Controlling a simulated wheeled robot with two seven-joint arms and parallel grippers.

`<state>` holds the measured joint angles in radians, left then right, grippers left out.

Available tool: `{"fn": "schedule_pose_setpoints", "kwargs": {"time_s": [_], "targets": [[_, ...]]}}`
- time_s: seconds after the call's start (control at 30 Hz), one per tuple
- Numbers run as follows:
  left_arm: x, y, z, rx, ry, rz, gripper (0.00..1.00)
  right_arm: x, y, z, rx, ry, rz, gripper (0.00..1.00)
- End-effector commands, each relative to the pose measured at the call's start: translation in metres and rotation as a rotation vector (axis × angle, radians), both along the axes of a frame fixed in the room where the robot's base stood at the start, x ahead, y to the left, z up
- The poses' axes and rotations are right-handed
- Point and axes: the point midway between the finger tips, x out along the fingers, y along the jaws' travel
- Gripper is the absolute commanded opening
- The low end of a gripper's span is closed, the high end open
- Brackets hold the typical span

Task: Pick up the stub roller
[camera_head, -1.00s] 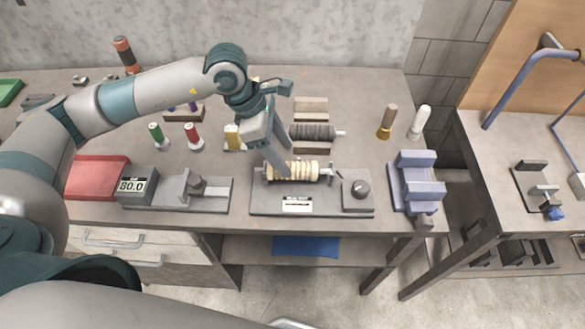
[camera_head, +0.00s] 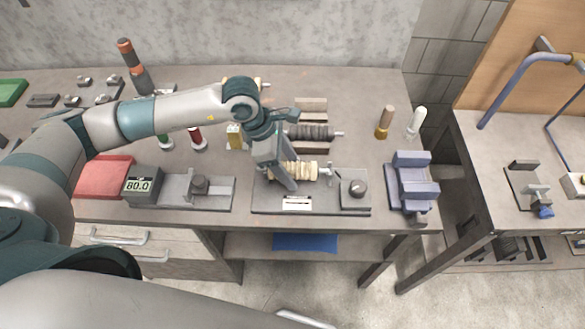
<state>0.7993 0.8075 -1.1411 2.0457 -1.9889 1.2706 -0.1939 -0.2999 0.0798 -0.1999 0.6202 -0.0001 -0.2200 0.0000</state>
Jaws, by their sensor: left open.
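A cream ribbed roller (camera_head: 307,171) lies across the grey test fixture (camera_head: 325,204) at the front middle of the bench. A dark grey ribbed roller (camera_head: 312,131) lies behind it on a wooden cradle. I cannot tell from the picture which one is the stub roller. My left gripper (camera_head: 283,178) is open and points down at the left part of the cream roller, hiding some of it. I cannot tell whether the fingers touch it. My right gripper is not in view.
A gauge block reading 80.0 (camera_head: 143,190) stands left of the fixture and a blue-grey block stand (camera_head: 412,185) right of it. A red mat (camera_head: 103,177) lies at the left. Small upright pegs (camera_head: 384,122) stand at the back right.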

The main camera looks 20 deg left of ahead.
Motion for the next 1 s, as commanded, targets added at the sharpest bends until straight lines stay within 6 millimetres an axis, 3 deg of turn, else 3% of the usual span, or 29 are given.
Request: {"fn": "schedule_pose_setpoints", "kwargs": {"time_s": [0.07,0.1,0.3,0.37,0.73,1.0], "targets": [[0.0,0.0,0.0,0.0,0.0,0.0,0.6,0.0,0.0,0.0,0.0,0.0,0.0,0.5],[0.0,0.0,0.0,0.0,0.0,0.0,0.55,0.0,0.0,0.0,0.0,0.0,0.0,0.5],[0.0,0.0,0.0,0.0,-0.001,0.0,0.07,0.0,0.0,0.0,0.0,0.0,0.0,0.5],[0.001,0.0,0.001,-0.001,-0.001,0.0,0.01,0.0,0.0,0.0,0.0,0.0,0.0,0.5],[0.001,0.0,0.009,-0.001,-0.002,0.001,0.0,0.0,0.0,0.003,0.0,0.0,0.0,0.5],[0.001,0.0,0.047,-0.003,-0.005,0.0,0.0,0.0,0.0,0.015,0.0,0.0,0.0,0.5]]}}
